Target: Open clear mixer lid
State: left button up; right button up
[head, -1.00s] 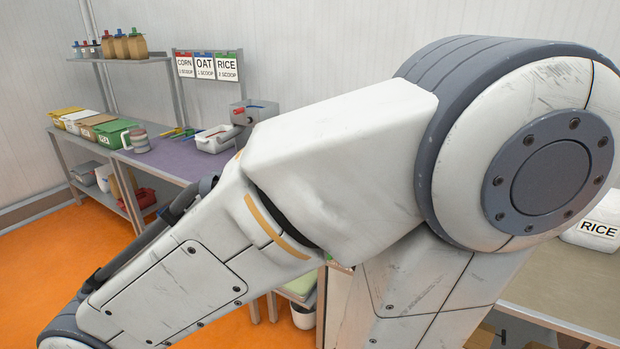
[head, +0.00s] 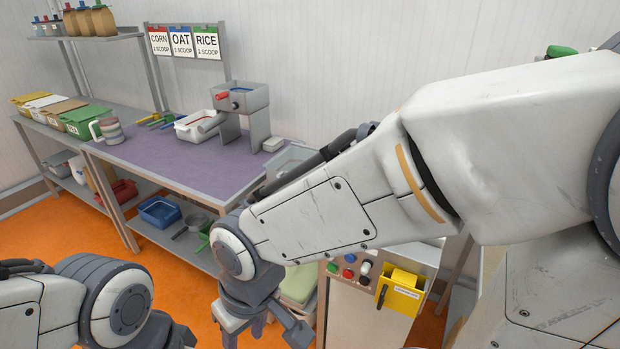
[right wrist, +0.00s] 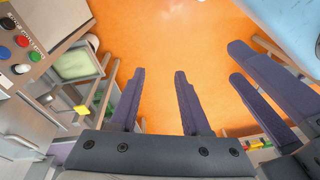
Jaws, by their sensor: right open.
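A clear, grey-tinted box-like part (head: 288,160) shows behind my right arm at the right end of the purple-topped table. I cannot tell whether it is the mixer lid, as the arm covers much of it. My right gripper (head: 258,330) hangs low at the bottom centre, in front of a button cabinet (head: 352,320). In the right wrist view its two purple fingers (right wrist: 157,88) are apart over the orange floor, with nothing between them. My left arm enters at the lower left; its gripper is outside the head view. More purple finger-like parts at the right wrist view's right cannot be identified surely.
The cabinet carries coloured buttons and a yellow box (head: 402,292). A grey machine with red and black knobs (head: 240,97) and a white tray (head: 198,127) stand on the purple table (head: 170,165). Lidded bins line the left. The orange floor (head: 170,285) is open.

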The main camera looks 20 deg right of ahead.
jog(key=w+d+f+m+t+b, duration=0.1)
jog(key=w+d+f+m+t, duration=0.2)
jog(key=w, duration=0.6)
jog(key=w+d+f+m+t+b, duration=0.1)
jog(key=w+m+t, duration=0.1)
jog(key=w+m, duration=0.55)
jog(key=w+d+f+m+t+b, duration=0.1)
jog(key=w+d+m+t, duration=0.15)
jog(key=w, duration=0.85)
jog(key=w+d+f+m+t+h+b, duration=0.1)
jog(key=w+d+f+m+t+h, duration=0.1)
jog(key=w+d+m+t, duration=0.5)
jog(key=w+d+f+m+h+b, duration=0.1)
jog(key=w+d+m+h, duration=0.1)
jog(key=w+d+m, duration=0.65)
jog(key=w+d+n, duration=0.1)
jog(key=w, duration=0.1)
jog(key=w+d+f+n+p, duration=0.1)
jog(key=w, duration=0.1)
jog(key=w+d+n+p, duration=0.1)
jog(key=w, duration=0.2)
jog(key=shift+f, duration=0.2)
grip_shut()
